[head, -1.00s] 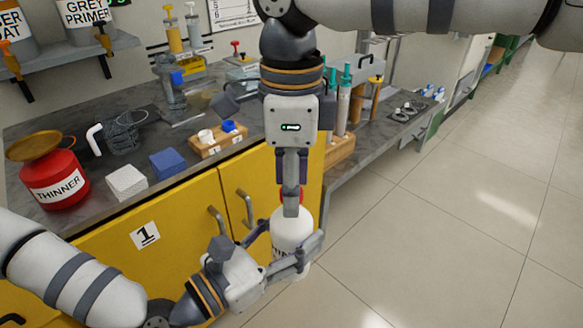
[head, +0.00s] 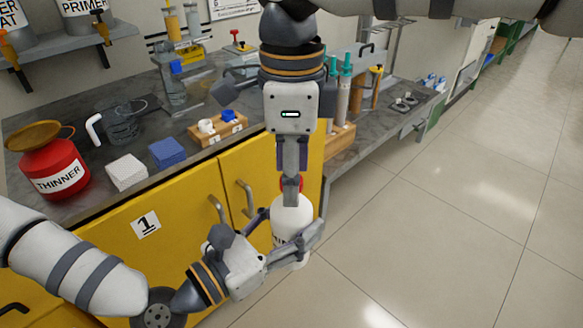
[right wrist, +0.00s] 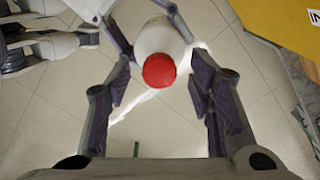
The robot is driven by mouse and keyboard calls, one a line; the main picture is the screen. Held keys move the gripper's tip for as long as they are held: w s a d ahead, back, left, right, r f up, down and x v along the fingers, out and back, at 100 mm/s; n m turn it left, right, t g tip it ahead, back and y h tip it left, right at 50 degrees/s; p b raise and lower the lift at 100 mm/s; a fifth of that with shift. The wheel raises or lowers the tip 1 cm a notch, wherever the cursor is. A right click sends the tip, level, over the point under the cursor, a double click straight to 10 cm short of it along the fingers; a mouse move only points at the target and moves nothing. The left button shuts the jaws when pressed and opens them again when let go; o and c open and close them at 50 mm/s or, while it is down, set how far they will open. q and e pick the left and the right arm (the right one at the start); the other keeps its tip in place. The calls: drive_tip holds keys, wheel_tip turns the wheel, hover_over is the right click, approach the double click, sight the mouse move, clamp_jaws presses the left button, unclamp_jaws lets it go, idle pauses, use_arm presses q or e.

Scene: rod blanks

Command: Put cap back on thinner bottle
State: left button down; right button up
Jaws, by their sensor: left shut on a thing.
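A white bottle (head: 291,217) hangs in front of the yellow cabinet, with dark letters partly hidden on its side. My left gripper (head: 286,240) is shut around its body and holds it about upright. The red cap (right wrist: 158,70) sits at the bottle's top in the right wrist view; whether it is seated on the neck is hard to tell. My right gripper (right wrist: 160,100) points down from above, its fingers apart on either side of the cap, with gaps visible. In the head view its finger covers most of the cap.
A red can labelled THINNER (head: 56,174) stands on the grey bench at left. White (head: 127,173) and blue (head: 167,153) blocks and a wooden holder (head: 215,131) are nearby. Yellow cabinet doors (head: 190,215) are behind the bottle. The floor at right (head: 430,240) is clear.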

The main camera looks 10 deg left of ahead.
drive_tip(key=shift+r, duration=0.1)
wheel_tip(320, 180, up, 12)
idle(0.4)
